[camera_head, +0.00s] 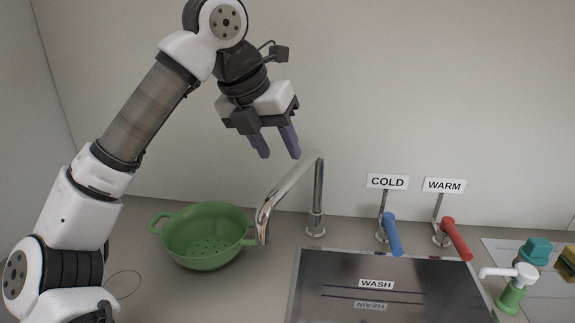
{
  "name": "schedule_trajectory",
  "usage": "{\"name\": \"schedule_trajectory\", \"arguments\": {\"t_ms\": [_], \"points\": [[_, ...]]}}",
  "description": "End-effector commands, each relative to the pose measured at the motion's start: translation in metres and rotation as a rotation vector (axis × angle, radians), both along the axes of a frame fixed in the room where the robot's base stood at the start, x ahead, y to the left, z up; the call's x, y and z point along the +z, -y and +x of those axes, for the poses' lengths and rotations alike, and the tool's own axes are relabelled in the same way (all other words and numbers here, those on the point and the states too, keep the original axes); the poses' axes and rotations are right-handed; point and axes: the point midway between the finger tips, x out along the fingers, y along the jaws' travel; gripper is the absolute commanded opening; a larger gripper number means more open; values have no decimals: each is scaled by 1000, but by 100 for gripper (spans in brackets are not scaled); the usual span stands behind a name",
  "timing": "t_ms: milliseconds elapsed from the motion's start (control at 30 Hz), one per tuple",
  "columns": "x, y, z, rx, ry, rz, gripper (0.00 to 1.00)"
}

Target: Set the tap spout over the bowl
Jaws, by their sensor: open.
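The chrome tap spout (288,187) rises from its base beside the sink and bends to the left. Its outlet hangs by the right handle of the green bowl (203,232), which has holes in its bottom like a colander. The bowl stands on the counter left of the tap. I cannot tell whether the outlet is over the bowl's rim or just beside it. My gripper (276,149) is open and empty, with purple fingers pointing down. It is in the air above and behind the bowl in the picture, apart from the spout.
A dark sink panel marked WASH (390,275) lies right of the tap. A blue COLD lever (393,236) and a red WARM lever (457,240) stand behind it. The wall is close behind.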

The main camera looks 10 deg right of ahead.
Motion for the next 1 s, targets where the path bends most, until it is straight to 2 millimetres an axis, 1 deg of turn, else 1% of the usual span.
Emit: {"name": "schedule_trajectory", "arguments": {"t_ms": [33,100,300,467,733,1000], "points": [[-9,5,1,-4,-2,-2,44],[-21,10,4,-3,-2,-1,44],[-46,20,9,-3,0,-1,44],[-54,24,10,-1,1,-1,44],[-55,24,10,-1,1,0,44],[-55,24,10,-1,1,0,9]]}}
